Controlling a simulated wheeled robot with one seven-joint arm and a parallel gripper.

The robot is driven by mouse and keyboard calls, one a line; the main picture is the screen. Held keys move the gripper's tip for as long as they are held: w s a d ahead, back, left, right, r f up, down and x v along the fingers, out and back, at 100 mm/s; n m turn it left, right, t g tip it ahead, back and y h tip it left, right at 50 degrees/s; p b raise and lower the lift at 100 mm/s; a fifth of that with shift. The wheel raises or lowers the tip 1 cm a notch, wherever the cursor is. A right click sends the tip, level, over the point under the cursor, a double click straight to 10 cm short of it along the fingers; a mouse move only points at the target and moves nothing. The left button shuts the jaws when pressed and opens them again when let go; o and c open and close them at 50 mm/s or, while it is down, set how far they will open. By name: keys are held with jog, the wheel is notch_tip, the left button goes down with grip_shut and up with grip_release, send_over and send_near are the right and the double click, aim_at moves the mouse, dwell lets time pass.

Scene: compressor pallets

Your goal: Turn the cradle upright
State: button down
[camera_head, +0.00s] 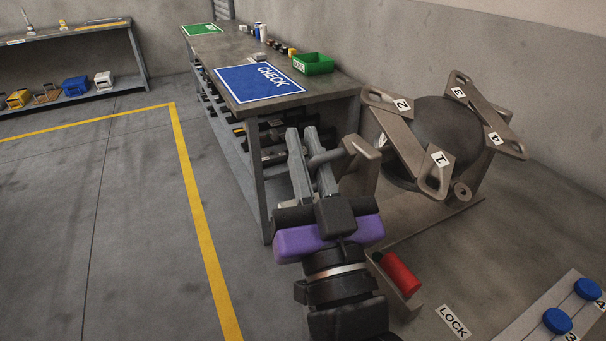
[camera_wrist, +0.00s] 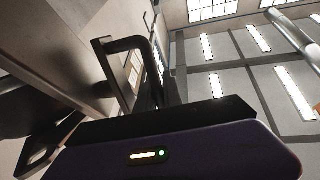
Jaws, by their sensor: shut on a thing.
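The cradle (camera_head: 408,140) stands to the right of my gripper in the head view. It is a brown-grey frame with plates numbered 1 to 4 around a dark round body (camera_head: 450,130), and it sits tilted on its stand. A crank-like handle (camera_head: 333,155) sticks out at its left side. My gripper (camera_head: 303,138), with two long grey fingers and a purple body, is shut on this handle. In the wrist view the bent handle (camera_wrist: 128,44) rises above the gripper body. The fingers partly hide the handle, so the exact contact is unclear.
A red cylinder (camera_head: 400,272) on a bracket sits right of my wrist, near a LOCK label (camera_head: 454,321). A panel with blue knobs (camera_head: 557,320) is at bottom right. A workbench (camera_head: 345,88) with a blue CHECK mat (camera_head: 258,82) stands behind my gripper. Floor at left is clear.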

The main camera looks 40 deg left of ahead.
jog(key=shift+s+d+f+t+y+b, duration=0.1)
jog(key=shift+t+y+b, duration=0.25)
jog(key=shift+b, duration=0.55)
jog(key=shift+m, duration=0.3)
jog(key=c, duration=1.8)
grip_release()
jog(key=shift+o, duration=0.2)
jog(key=shift+r, duration=0.2)
